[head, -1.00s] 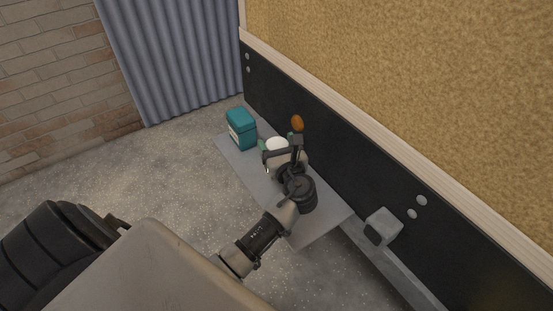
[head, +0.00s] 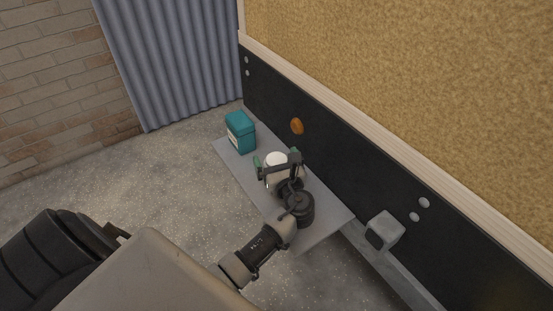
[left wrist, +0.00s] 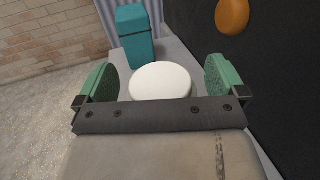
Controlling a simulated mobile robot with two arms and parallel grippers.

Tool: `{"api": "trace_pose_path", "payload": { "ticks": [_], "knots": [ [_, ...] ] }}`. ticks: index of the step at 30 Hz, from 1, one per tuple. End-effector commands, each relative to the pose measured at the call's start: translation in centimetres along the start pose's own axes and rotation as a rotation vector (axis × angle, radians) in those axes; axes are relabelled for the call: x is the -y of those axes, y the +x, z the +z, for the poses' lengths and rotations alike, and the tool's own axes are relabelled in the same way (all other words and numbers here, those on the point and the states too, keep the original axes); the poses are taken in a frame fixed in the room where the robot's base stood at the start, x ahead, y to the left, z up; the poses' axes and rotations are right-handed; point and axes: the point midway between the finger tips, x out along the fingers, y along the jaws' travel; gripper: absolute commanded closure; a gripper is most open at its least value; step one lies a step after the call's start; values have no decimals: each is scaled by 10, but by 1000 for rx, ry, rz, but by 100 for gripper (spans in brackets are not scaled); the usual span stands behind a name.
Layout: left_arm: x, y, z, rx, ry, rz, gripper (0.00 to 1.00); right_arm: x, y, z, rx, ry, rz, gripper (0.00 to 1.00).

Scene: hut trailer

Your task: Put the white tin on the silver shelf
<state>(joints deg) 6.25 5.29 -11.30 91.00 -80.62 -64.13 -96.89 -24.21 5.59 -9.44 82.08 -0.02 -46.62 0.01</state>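The white tin (head: 274,172) stands on the silver shelf (head: 240,177), a flat grey ledge along the black panel of the trailer wall. My left gripper (head: 276,162) is open over the tin, with one green-padded finger on each side of it. In the left wrist view the tin's round white top (left wrist: 160,80) lies between the two spread fingers, with a visible gap on each side. The gripper (left wrist: 161,80) hides the tin's near side there. My right gripper is not in view.
A teal canister (head: 240,132) stands on the shelf's far end, beyond the tin. An orange oval (head: 297,126) is on the black wall panel. A grey box-shaped fitting (head: 384,231) sticks out at the right. The shelf's left edge is open to the gravel ground.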

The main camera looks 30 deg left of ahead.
Motion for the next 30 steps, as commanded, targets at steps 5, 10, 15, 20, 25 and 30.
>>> {"api": "trace_pose_path", "payload": {
  "ticks": [5, 10, 15, 20, 25, 30],
  "knots": [
    [0, 0, 0, 0, 0, 0, 1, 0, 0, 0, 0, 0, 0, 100],
    [0, -8, 2, -2, 0, -1, 1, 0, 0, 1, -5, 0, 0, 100],
    [0, -39, 1, -5, 0, -2, 1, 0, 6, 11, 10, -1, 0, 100],
    [0, -74, 2, -5, -2, -1, 1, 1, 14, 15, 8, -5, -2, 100],
    [0, -103, 2, -3, 0, -1, 1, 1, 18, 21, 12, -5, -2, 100],
    [0, -118, 2, -1, -1, 0, 1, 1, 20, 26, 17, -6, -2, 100]
  ]
}}
